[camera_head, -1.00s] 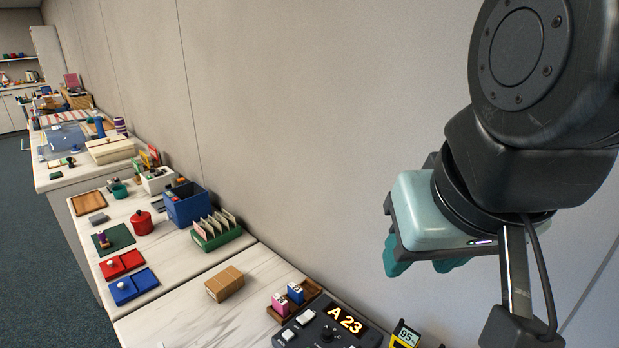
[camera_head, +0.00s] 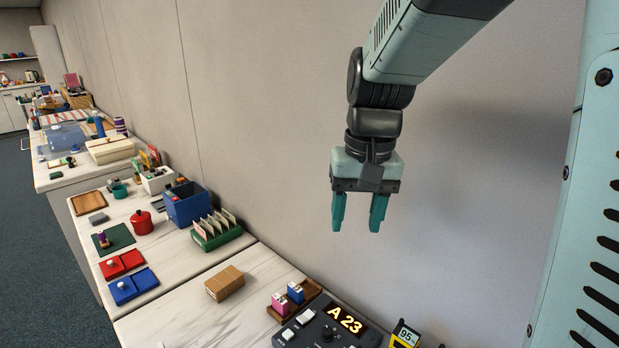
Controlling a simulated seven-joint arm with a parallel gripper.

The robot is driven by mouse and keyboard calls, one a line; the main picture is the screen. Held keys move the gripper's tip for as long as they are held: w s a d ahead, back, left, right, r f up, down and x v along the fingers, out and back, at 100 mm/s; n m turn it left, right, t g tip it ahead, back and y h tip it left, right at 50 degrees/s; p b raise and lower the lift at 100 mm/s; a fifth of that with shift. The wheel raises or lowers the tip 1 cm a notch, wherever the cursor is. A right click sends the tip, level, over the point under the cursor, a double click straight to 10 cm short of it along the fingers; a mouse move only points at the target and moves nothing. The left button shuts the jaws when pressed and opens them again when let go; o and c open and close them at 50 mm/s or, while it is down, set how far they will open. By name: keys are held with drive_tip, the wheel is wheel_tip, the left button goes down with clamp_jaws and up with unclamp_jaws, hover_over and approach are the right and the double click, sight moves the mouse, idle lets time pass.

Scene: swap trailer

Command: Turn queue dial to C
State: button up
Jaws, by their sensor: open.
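The queue console (camera_head: 312,333) is a dark box at the bottom of the head view, partly cut off by the frame edge. Its lit display (camera_head: 344,320) reads "A 23". A dark round knob (camera_head: 327,335), perhaps the dial, sits below the display, with pale buttons (camera_head: 305,317) to its left. The knob's pointer is too small to make out. My gripper (camera_head: 358,213) hangs above and slightly right of the console, with its teal fingers pointing down. It is open, empty and apart from everything.
A wooden tray (camera_head: 273,313) with a pink block and a blue block stands left of the console. A yellow meter (camera_head: 405,334) reading "95" stands to its right. A cardboard box (camera_head: 225,283) and a green card rack (camera_head: 224,239) lie further left. The wall rises behind.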

drive_tip(key=w+a+f+g, duration=0.25)
drive_tip(key=w+f, duration=0.35)
drive_tip(key=f, duration=0.5)
drive_tip(key=g, duration=0.2)
approach(327, 330)
drive_tip(key=shift+h, duration=0.3)
drive_tip(key=x, duration=0.8)
drive_tip(key=shift+s+a+f, duration=0.1)
drive_tip(key=shift+a+f, duration=0.15)
drive_tip(key=shift+f, duration=0.05)
clamp_jaws()
